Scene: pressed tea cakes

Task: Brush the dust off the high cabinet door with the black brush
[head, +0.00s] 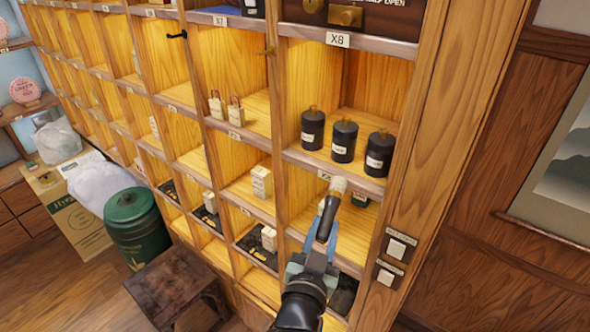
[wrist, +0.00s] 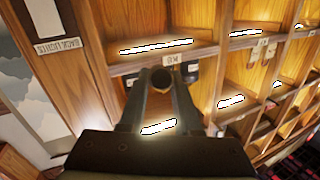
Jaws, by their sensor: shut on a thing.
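My gripper (head: 318,250) is shut on the black brush (head: 327,217) in front of the lower right shelves. The brush points up, with its pale bristle end (head: 337,185) uppermost, clear of the cabinet door. In the wrist view the round dark end of the brush (wrist: 162,77) shows between the two fingers of my gripper (wrist: 160,98). The high cabinet door (head: 385,18) is a dark panel with brass fittings above the X8 label, cut off by the top edge of the head view. Dust on it cannot be made out.
Three black canisters (head: 344,140) stand on the shelf below the door. Light switches (head: 396,250) sit on the right post. A dark stool (head: 177,280), a green bin (head: 137,228) and a cardboard box (head: 68,215) stand at lower left.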

